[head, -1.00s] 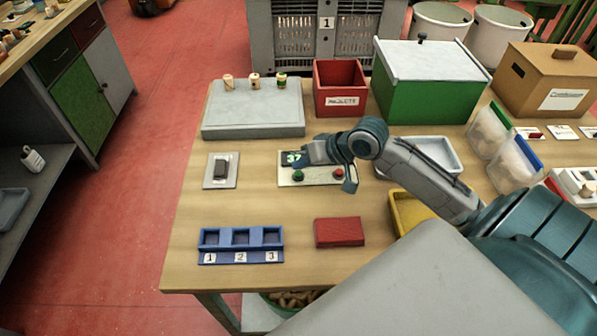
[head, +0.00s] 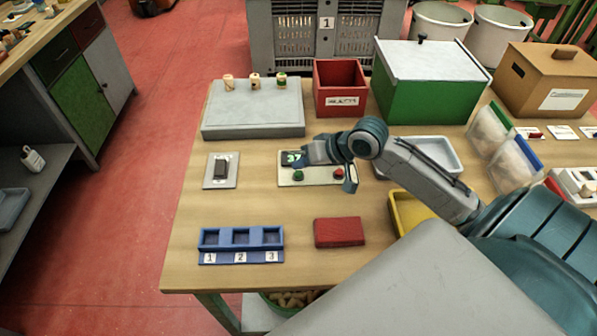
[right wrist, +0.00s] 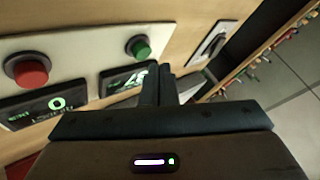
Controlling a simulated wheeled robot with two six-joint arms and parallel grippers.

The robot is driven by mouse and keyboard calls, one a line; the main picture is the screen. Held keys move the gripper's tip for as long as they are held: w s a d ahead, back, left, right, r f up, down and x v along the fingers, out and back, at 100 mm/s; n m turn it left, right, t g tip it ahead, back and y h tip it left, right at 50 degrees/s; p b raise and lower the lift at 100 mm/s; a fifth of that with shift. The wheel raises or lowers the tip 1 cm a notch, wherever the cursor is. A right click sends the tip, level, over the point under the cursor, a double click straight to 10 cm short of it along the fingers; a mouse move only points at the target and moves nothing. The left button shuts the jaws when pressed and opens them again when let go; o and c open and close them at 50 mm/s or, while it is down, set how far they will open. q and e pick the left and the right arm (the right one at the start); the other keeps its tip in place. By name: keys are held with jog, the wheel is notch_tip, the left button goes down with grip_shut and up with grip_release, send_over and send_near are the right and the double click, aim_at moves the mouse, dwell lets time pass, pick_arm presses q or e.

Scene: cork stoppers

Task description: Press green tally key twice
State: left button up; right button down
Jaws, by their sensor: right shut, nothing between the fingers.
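The tally counter (head: 318,181) is a pale panel on the wooden table. Its green key (head: 298,175) is on the left and its red key (head: 338,174) on the right. A lit green display (head: 291,157) behind the green key seems to read 37. In the right wrist view the green key (right wrist: 138,47) and red key (right wrist: 27,70) both show clear of the fingers. My right gripper (head: 303,160) is shut and empty, near the green key and over the display area. In the wrist view its fingers (right wrist: 160,75) partly cover the display beside the green key. My left gripper is out of view.
A grey plate with a dark switch (head: 220,168) lies left of the counter. A blue numbered tray (head: 240,257) and a red block (head: 340,232) lie in front. A grey slab (head: 253,118) with several corks, a red bin (head: 340,75) and a green box (head: 425,95) stand behind.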

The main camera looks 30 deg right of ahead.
jog(key=shift+f, duration=0.15)
jog(key=shift+f, duration=0.25)
jog(key=shift+f, duration=0.5)
dwell(0.8)
jog(key=shift+r, duration=0.15)
jog(key=shift+r+p, duration=0.75)
jog(key=shift+p, duration=0.4)
notch_tip(320, 180, up, 5)
jog(key=p, duration=0.5)
jog(key=shift+p, duration=0.3)
